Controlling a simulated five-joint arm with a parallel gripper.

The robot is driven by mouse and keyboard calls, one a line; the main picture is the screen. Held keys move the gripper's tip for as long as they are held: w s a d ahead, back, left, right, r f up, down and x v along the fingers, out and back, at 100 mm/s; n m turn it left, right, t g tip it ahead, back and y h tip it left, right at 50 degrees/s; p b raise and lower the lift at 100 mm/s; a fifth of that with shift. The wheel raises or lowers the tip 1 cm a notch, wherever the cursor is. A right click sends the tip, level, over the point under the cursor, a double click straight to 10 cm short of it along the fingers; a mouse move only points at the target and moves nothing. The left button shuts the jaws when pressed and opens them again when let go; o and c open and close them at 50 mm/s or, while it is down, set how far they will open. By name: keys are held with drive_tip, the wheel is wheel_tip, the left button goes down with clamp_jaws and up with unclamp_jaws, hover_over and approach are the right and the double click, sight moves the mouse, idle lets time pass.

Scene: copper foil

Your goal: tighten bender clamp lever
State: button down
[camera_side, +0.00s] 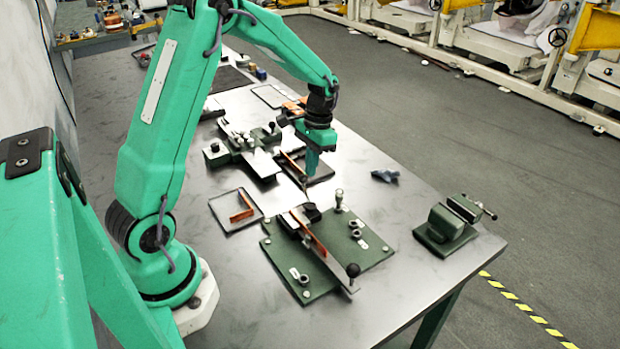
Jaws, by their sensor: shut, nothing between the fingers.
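The bender is a dark green plate (290,268) on the grey table. A metal bar (337,268) with a black ball knob (353,270) lies across it, and an orange copper strip (308,236) stands on edge along the bar. A black clamp piece (312,212) sits at the strip's far end, beside a short upright post with a pale round top (339,198). I cannot tell which of these is the clamp lever. My gripper (306,190) points down just above and behind the black clamp piece. It is shut and empty, and seems apart from the bender.
A small tray (228,222) holding a copper piece (241,207) lies left of the bender. A green vise (446,226) stands to the right, near the table edge. Another green tool (228,150) stands farther back. Bare table lies in front.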

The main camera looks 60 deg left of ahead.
drive_tip(key=shift+s+a+n, duration=0.3)
drive_tip(key=shift+s+n, duration=0.2)
drive_tip(key=shift+s, duration=0.1)
drive_tip(key=shift+s+a+n, duration=0.3)
drive_tip(key=shift+s+n, duration=0.2)
drive_tip(key=shift+s, duration=0.1)
drive_tip(key=shift+w, duration=0.1)
drive_tip(key=w+a+r, duration=0.1)
drive_tip(key=w+r, duration=0.4)
drive_tip(key=r, duration=0.6)
drive_tip(key=shift+w+a+r, duration=0.15)
drive_tip(key=shift+w+a, duration=0.05)
drive_tip(key=shift+a, duration=0.05)
